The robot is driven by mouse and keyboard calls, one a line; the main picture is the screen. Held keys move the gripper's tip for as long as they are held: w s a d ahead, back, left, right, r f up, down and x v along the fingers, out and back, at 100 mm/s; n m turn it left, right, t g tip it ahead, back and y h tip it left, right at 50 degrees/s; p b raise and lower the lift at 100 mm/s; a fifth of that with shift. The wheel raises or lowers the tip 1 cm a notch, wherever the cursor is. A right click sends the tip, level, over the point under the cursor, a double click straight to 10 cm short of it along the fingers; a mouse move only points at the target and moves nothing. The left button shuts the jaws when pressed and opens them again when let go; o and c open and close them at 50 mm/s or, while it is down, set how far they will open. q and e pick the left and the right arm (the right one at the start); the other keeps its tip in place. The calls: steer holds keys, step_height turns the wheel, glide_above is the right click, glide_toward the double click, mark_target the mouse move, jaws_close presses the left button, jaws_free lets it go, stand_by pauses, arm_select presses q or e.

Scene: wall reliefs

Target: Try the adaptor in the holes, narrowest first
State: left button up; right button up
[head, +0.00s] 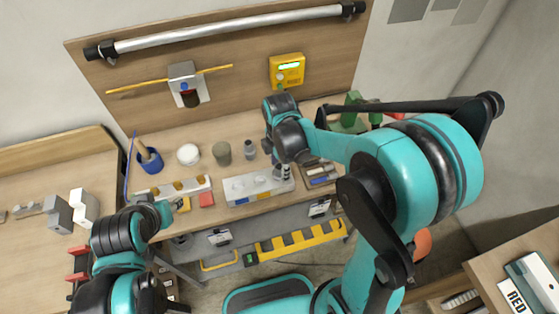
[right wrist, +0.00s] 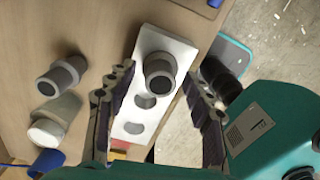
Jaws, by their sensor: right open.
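The white block with holes (head: 246,189) lies near the front edge of the bench. It also shows in the right wrist view (right wrist: 178,47), with two empty holes in the lower part. A grey stepped adaptor (right wrist: 160,75) stands upright at the block's upper hole; how deep it sits I cannot tell. A second grey stepped piece (right wrist: 62,75) stands apart on the bench, also in the head view (head: 249,150). My right gripper (head: 283,172) is open, its fingers on either side of the adaptor. My left gripper (head: 160,212) is at the left; its fingers are not clear.
A yellow rack (head: 300,240) hangs below the front edge.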

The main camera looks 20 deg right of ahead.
step_height(320, 180, up, 12)
stand_by(0.4)
steer(key=shift+f, duration=0.1)
stand_by(0.6)
steer(key=s+d+f+m+t+b, duration=0.2)
steer(key=s+f+m+t+b, duration=0.1)
steer(key=m, duration=0.7)
steer(key=s+d+f+m+t+b, duration=0.2)
steer(key=s+f+m+t+b, duration=0.2)
steer(key=s+m, duration=0.3)
steer(key=m, duration=0.3)
steer(key=shift+s+d+f, duration=0.2)
steer(key=shift+d+f, duration=0.15)
